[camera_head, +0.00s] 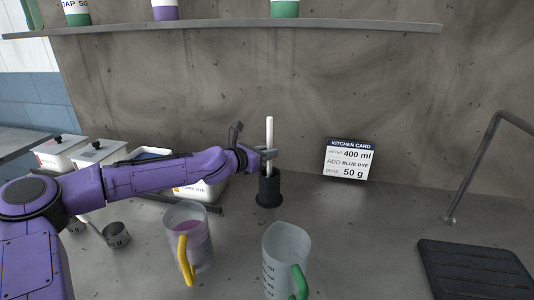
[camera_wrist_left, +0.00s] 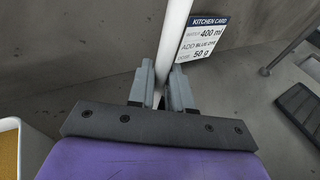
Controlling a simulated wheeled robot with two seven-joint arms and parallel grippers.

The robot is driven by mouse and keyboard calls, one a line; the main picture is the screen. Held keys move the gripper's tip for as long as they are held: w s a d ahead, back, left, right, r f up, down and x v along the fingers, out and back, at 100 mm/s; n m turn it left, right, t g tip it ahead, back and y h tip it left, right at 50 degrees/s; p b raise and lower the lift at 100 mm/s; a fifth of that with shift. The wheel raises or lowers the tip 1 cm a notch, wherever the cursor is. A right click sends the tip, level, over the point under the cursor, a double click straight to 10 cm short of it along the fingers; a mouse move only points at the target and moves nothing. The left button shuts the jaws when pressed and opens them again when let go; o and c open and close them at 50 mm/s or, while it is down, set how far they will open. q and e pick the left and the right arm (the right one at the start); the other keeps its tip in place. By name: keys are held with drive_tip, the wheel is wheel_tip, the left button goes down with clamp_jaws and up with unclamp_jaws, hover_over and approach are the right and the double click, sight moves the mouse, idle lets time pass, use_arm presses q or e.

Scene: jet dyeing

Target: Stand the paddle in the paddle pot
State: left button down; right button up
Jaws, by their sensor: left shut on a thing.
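The paddle shows as a white rod (camera_head: 269,131), standing upright. My left gripper (camera_head: 268,154) is shut on its shaft, above the dark paddle pot (camera_head: 269,190). The shaft runs down to the pot's mouth, and its lower end is hidden, apparently inside the pot. In the left wrist view the white shaft (camera_wrist_left: 175,40) passes between the fingertips of my left gripper (camera_wrist_left: 162,82). The pot does not show clearly there. My right gripper is not in view.
A jug with a yellow handle (camera_head: 198,238) and a clear jug with a green handle (camera_head: 286,256) stand in front of the pot. A kitchen card (camera_head: 348,160) leans at the wall. White tubs (camera_head: 97,153) stand left, a black mat (camera_head: 474,270) lies right. A shelf (camera_head: 230,25) runs above.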

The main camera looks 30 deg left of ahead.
use_arm(q)
drive_tip(key=shift+f, duration=0.15)
drive_tip(key=c, duration=1)
unclamp_jaws()
drive_tip(key=shift+o, duration=0.2)
